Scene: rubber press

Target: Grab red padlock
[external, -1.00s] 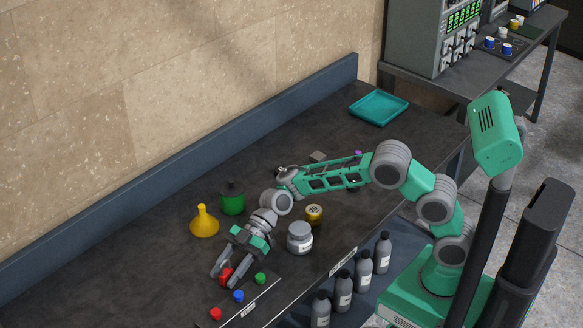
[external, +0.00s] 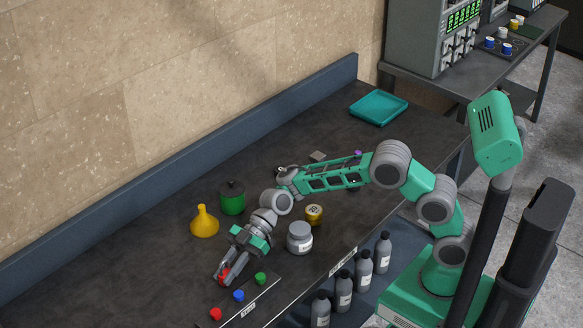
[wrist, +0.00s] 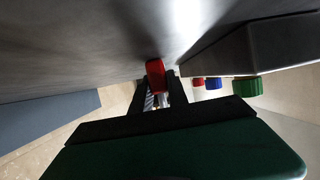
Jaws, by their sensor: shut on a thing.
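The red padlock (external: 224,273) is at the front left of the dark workbench, partly hidden by my fingers in the external view. In the wrist view the red padlock (wrist: 156,75) shows its red body between and just beyond my fingertips. My gripper (external: 225,275) is low over the bench and shut on the padlock, one finger on each side of it. The gripper also shows in the wrist view (wrist: 158,92). I cannot tell whether the padlock still touches the bench.
Red (external: 216,313), blue (external: 239,295) and green (external: 260,278) buttons line the front edge beside my gripper. A yellow funnel (external: 204,222), green pot (external: 232,200), grey jar (external: 300,239) and gold-coloured object (external: 314,215) stand nearby. A teal tray (external: 378,107) lies far back. The left bench is clear.

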